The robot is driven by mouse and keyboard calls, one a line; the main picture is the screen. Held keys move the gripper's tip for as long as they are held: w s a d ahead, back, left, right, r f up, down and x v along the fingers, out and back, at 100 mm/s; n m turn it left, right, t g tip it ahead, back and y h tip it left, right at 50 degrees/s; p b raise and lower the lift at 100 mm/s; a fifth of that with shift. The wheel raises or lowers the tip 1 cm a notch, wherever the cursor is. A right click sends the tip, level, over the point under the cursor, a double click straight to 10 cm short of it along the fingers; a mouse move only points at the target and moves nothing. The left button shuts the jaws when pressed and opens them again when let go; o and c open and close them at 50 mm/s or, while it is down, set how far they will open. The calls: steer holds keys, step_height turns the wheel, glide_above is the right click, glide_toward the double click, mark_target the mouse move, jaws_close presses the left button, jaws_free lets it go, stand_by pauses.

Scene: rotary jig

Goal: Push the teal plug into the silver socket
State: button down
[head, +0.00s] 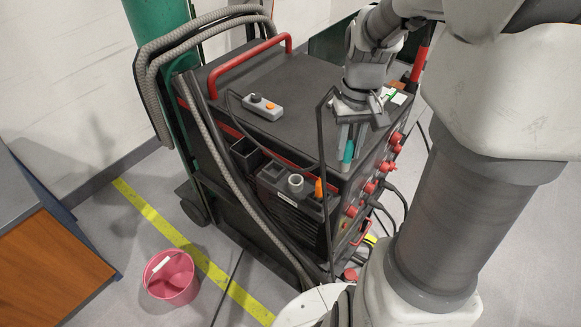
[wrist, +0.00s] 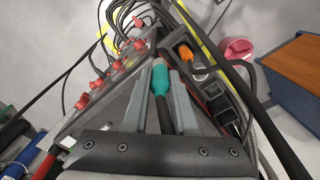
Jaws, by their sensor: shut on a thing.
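My gripper (head: 353,140) is shut on the teal plug (wrist: 161,84) and holds it at the front right corner of the dark machine (head: 250,75). In the wrist view the plug lies between the two grey fingers, with its pale metal end pointing away from me and a black cable behind it. In the head view a strip of the plug (head: 348,151) shows beside the fingers. I cannot clearly make out a silver socket. Several red-capped connectors (head: 370,187) line the machine's right-hand face; they also show in the wrist view (wrist: 97,84).
A tray on the machine's front holds a pale ring-shaped cup (head: 296,183) and an orange-handled item (head: 319,189). A grey control box (head: 262,107) lies on top. Black cables hang near the gripper. A pink bucket (head: 171,278) stands on the floor.

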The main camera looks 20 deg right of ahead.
steer(key=shift+w+a+f+p, duration=0.1)
steer(key=shift+w+a+f, duration=1)
steer(key=shift+a+f, duration=0.55)
steer(key=shift+w+a+f+p, duration=0.15)
steer(key=shift+w+a+f, duration=1.05)
steer(key=shift+f, duration=0.7)
steer(key=shift+w+a+f+p, duration=0.1)
steer(key=shift+w+a+f, duration=0.9)
steer(key=shift+a+f, duration=0.7)
steer(key=shift+d+f, duration=0.1)
steer(key=shift+d, duration=0.05)
steer(key=shift+f, duration=0.15)
steer(key=c, duration=0.7)
jaws_free()
